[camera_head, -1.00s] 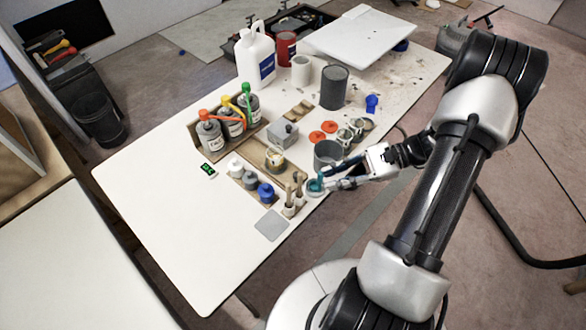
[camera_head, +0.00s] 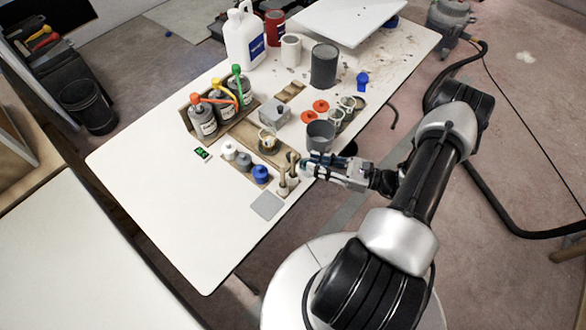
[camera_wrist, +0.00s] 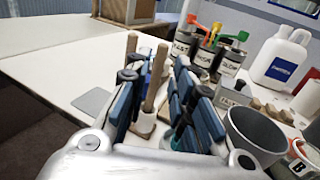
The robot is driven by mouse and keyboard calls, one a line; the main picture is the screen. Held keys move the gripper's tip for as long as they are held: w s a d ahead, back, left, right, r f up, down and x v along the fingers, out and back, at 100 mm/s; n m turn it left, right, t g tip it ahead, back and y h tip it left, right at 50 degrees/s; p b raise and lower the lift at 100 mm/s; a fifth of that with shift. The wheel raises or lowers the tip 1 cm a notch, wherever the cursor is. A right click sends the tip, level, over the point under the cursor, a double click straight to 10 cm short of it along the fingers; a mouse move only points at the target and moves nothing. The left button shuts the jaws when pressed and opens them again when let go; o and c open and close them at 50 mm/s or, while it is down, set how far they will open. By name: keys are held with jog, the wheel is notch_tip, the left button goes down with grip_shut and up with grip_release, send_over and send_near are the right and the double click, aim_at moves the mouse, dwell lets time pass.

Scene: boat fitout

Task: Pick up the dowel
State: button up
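Two upright wooden sticks stand in white holders near the table's front edge. The nearer one, likely the dowel (camera_wrist: 155,80), shows between my fingers in the wrist view; the other stick (camera_wrist: 132,42) is partly behind the left finger. In the head view the sticks (camera_head: 283,178) stand just left of my fingertips. My gripper (camera_wrist: 163,105) is open, with blue-padded fingers on either side of the nearer stick and gaps to it. My gripper also shows in the head view (camera_head: 304,163). Its exact distance to the dowel cannot be told.
A grey cup (camera_head: 320,136) stands close behind my gripper. Small lidded jars (camera_head: 260,174) and a grey square plate (camera_head: 267,206) are left of the sticks. Labelled bottles (camera_head: 202,121) and a white jug (camera_head: 244,38) stand farther back. The table's left part is clear.

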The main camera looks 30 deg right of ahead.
aim_at(293, 157)
jog(key=b+x, duration=0.1)
jog(key=x, duration=0.6)
jog(key=shift+w+a, duration=0.2)
jog(key=shift+w, duration=0.1)
grip_shut()
